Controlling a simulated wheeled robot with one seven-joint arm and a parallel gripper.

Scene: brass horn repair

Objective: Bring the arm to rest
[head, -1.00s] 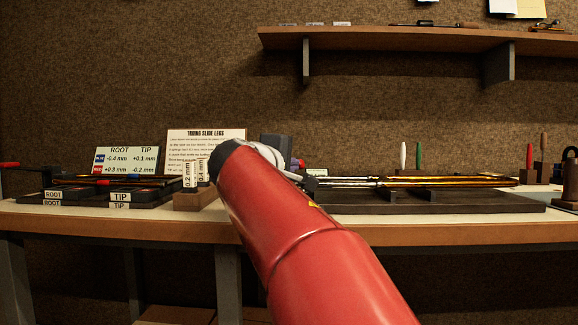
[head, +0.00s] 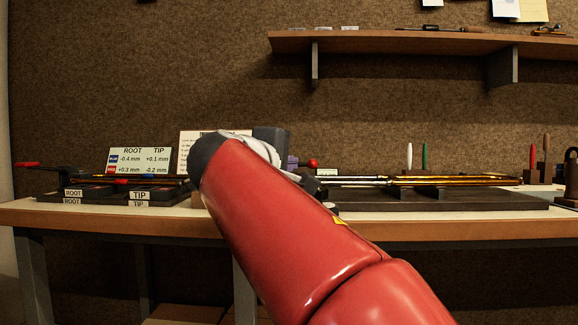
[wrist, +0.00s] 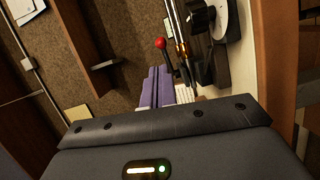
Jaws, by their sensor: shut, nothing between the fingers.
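My gripper shows in the wrist view as two purple fingers (wrist: 157,80) side by side, shut and empty. They point toward the bench gear and the felt wall, apart from anything I can make out. In the head view my red arm reaches up over the bench front. Only a sliver of purple gripper (head: 292,162) shows there, behind the arm's dark end. A red ball knob (head: 312,163) appears just right of it and also in the wrist view (wrist: 160,43), close beyond the fingertips. The distance between them cannot be told.
The bench (head: 95,218) holds a ROOT/TIP fixture (head: 153,193) at left and a dark board (head: 470,200) with brass and silver slide tubes at right. A sign (head: 139,160) stands behind the fixture. A shelf (head: 400,42) hangs above. Open wall lies between shelf and bench.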

